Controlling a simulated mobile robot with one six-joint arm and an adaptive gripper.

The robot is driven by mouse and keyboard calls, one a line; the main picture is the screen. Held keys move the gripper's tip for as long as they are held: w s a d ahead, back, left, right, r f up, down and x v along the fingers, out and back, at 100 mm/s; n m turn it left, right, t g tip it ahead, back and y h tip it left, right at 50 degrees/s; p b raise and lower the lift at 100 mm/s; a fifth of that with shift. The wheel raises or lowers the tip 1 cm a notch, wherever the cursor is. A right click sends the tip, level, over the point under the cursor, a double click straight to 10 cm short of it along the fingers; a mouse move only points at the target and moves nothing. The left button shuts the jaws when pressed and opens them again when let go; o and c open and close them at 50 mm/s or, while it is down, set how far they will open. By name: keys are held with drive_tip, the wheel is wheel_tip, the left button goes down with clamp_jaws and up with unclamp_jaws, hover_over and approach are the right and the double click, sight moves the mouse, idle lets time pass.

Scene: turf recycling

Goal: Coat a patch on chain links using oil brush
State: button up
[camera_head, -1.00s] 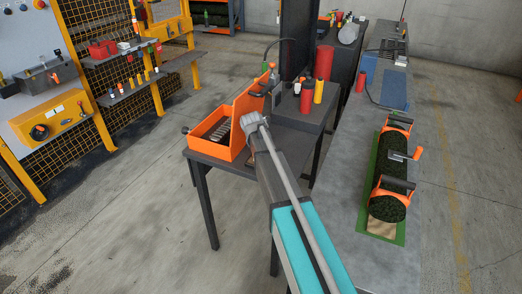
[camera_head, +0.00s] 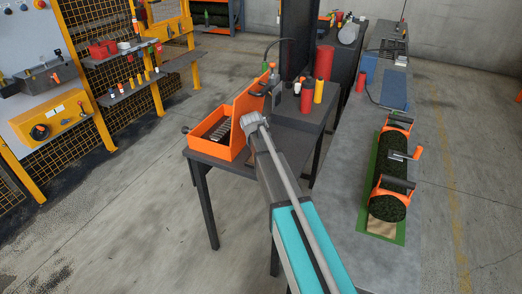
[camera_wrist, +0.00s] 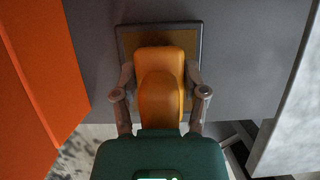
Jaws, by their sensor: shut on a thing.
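My gripper (camera_wrist: 160,78) is shut on an orange-yellow handle (camera_wrist: 160,95), seen from above in the wrist view; this looks like the oil brush. Its bristles are hidden beneath it. A square, dark-rimmed tray or pad (camera_wrist: 121,45) lies under the handle; I cannot tell whether the brush touches it. In the head view, my arm hides the gripper and brush, just right of an open orange box (camera_head: 213,152). Dark ridged pieces, likely the chain links (camera_head: 221,131), lie inside the box.
The box's tall orange side (camera_head: 248,100) stands close left of my gripper. Red and yellow bottles (camera_head: 318,90) stand behind on the dark table (camera_head: 290,140). A grey bench (camera_head: 345,200) with a turf roll (camera_head: 387,207) runs along the right.

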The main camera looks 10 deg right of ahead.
drive_tip(key=shift+s+r, duration=0.1)
idle(0.6)
drive_tip(key=shift+r+p, duration=3.4)
drive_tip(key=shift+p, duration=0.15)
drive_tip(key=shift+f, duration=0.1)
